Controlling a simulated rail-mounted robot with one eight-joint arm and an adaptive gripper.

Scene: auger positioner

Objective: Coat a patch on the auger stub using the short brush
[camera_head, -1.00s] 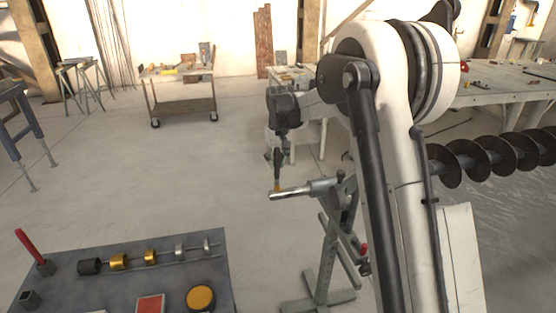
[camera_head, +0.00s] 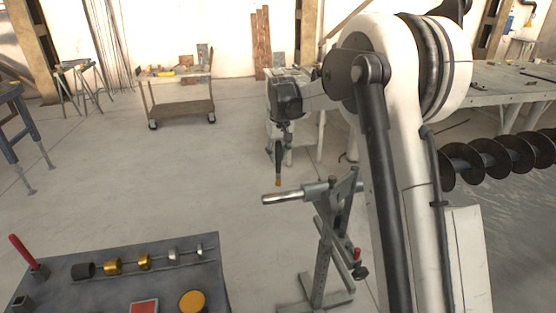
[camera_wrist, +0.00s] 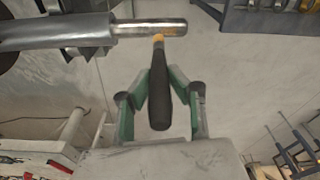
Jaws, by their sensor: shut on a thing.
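My gripper (camera_head: 281,150) is shut on the short brush, which has a dark handle (camera_wrist: 159,98) and an orange tip (camera_head: 278,182). The brush points down in the head view. The auger stub (camera_head: 284,197) is a bare silver rod lying level on a grey stand. The brush tip is just above the stub in the head view, with a small gap. In the wrist view the tip overlaps the edge of the stub (camera_wrist: 140,28) near its free end. A faint orange tint shows on the stub there; I cannot tell whether it is a coat.
The grey stand (camera_head: 322,262) with a red knob holds the stub. A dark table (camera_head: 115,278) at lower left bears metal collars, a red-handled tool (camera_head: 25,252), a red pad and a yellow round lid. The dark auger (camera_head: 500,158) extends right. The floor between is clear.

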